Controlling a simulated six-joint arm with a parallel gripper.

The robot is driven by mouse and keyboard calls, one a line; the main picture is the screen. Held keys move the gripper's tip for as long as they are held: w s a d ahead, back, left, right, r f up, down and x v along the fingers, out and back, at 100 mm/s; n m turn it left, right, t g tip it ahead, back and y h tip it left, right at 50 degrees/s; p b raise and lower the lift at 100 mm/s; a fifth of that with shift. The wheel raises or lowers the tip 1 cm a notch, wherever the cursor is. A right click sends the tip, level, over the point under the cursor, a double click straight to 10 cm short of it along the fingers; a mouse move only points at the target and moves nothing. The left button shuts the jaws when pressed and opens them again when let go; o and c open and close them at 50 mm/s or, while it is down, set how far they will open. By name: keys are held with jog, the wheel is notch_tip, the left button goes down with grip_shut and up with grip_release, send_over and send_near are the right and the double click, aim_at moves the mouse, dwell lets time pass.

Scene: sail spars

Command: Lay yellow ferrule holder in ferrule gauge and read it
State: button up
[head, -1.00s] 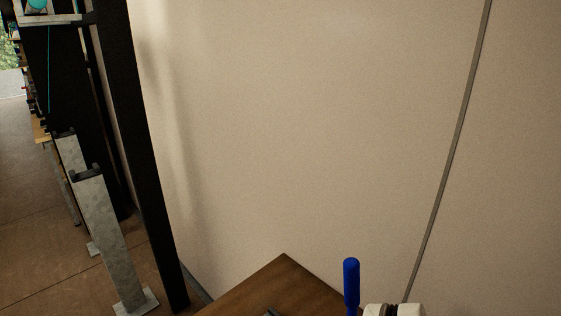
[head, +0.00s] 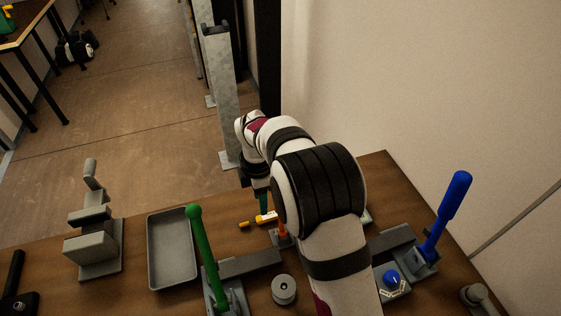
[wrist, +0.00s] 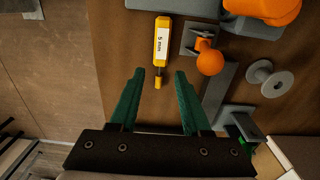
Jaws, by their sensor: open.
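The yellow ferrule holder (wrist: 161,42), with a white "5 mm" label and a narrow tip, lies on the brown bench in the wrist view. In the head view the holder (head: 265,218) shows just left of my arm. My gripper (wrist: 160,74) has two green fingers, open and empty; the holder's tip appears between them, the body ahead. In the head view one green finger (head: 262,195) shows, the rest hidden by my arm. A small grey fixture (wrist: 197,40) with an orange ball knob (wrist: 210,62) stands beside the holder; I cannot tell if it is the gauge.
A grey tray (head: 152,262) and a grey stepped block (head: 95,245) stand left. A green lever (head: 203,250), a grey spool (head: 284,290), a blue lever (head: 447,212) and a blue-knobbed box (head: 391,281) stand near my arm. The wall is at the right.

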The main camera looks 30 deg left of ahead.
aim_at(262, 217)
notch_tip(262, 217, down, 7)
jog(key=shift+f, duration=0.1)
grip_shut()
jog(key=shift+r, duration=2.65)
jog(key=shift+r, duration=0.1)
